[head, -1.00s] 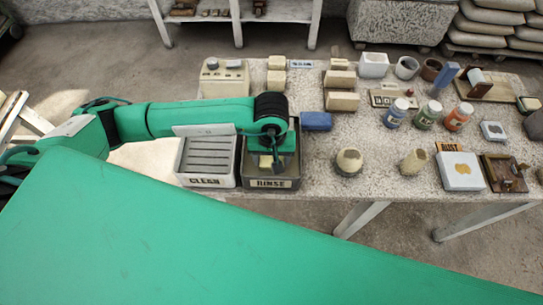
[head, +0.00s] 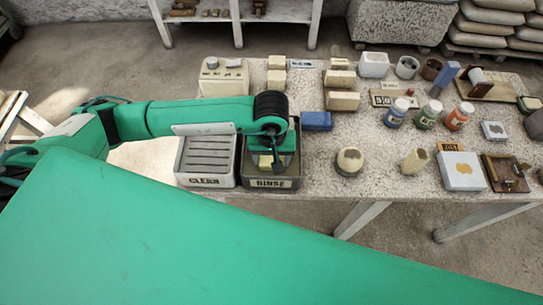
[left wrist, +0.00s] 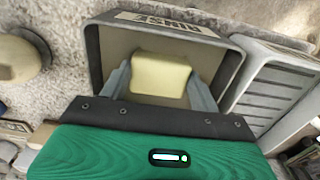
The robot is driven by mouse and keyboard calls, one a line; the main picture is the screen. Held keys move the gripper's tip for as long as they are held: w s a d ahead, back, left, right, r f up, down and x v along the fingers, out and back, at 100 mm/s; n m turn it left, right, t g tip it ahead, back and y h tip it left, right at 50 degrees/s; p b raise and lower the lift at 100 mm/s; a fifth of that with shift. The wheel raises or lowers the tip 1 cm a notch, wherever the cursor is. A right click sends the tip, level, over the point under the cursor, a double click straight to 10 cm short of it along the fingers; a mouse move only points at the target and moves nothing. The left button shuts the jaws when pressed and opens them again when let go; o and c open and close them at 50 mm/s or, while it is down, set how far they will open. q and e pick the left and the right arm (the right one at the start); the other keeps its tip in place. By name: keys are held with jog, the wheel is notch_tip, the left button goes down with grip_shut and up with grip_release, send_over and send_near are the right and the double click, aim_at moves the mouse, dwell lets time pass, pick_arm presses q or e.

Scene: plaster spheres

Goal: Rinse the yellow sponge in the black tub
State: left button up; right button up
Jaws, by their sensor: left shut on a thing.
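The yellow sponge (left wrist: 160,78) is between the two fingers of my left gripper (left wrist: 160,85), seen in the left wrist view. My left gripper is shut on it. In the head view the sponge (head: 266,161) shows as a small pale yellow patch under my left gripper (head: 270,165). The black tub (head: 288,183), labelled RINSE, is below and around the gripper, and its walls (left wrist: 225,70) surround the sponge in the wrist view. I cannot tell how deep the sponge is or whether it touches the floor. My right gripper is not in view.
A grey slatted CLEAN tray (head: 207,181) stands against the tub's left side. A blue block (head: 316,121) lies just right of the tub. A round plaster piece (head: 349,161) stands farther right, with bare tabletop between. Jars and blocks fill the table's right half.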

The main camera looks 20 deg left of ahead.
pick_arm(q)
jog(key=shift+s+f, duration=0.1)
dwell(0.8)
dwell(0.5)
jog(key=shift+r+p, duration=0.5)
jog(key=shift+r, duration=3.05)
